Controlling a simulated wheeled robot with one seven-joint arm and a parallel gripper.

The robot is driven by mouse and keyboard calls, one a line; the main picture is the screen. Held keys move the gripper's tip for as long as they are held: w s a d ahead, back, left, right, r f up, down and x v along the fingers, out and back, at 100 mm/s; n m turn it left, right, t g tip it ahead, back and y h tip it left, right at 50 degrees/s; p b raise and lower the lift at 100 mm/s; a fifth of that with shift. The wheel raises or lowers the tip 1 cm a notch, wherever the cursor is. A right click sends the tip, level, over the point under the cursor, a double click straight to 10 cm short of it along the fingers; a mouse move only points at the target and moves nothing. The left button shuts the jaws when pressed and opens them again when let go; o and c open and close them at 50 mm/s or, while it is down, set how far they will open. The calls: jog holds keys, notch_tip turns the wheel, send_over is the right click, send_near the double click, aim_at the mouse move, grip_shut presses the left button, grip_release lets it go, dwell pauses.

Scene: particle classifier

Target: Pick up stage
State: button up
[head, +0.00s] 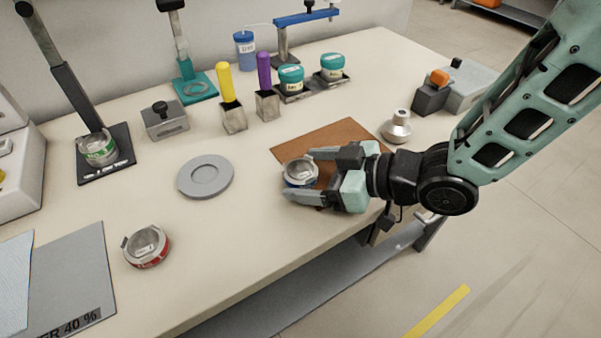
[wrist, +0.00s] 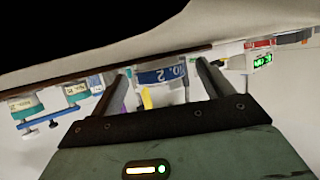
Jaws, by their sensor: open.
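A small round metal stage with a blue band (head: 299,172) sits on a brown mat at the table's front edge. In the wrist view its blue band (wrist: 161,75) shows a white label that seems to read "NO. 2". My gripper (head: 300,175) is open, with one finger on each side of this stage. In the wrist view, which appears upside down, the stage lies between the fingertips. I cannot tell whether the fingers touch it. A similar red-banded stage (head: 146,246) stands at the front left, and a green-banded one (head: 98,149) rests on a black-based stand.
The brown mat (head: 330,136) lies under the gripper. A grey ring plate (head: 205,177) lies to its left. A metal knob-shaped piece (head: 397,127) stands to the right. Yellow (head: 226,84) and purple (head: 264,72) handled tools stand in holders behind. Teal-lidded jars (head: 291,77) are at the back.

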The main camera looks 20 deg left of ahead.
jog(key=shift+a, duration=0.1)
jog(key=c, duration=1.2)
jog(key=shift+o, duration=0.2)
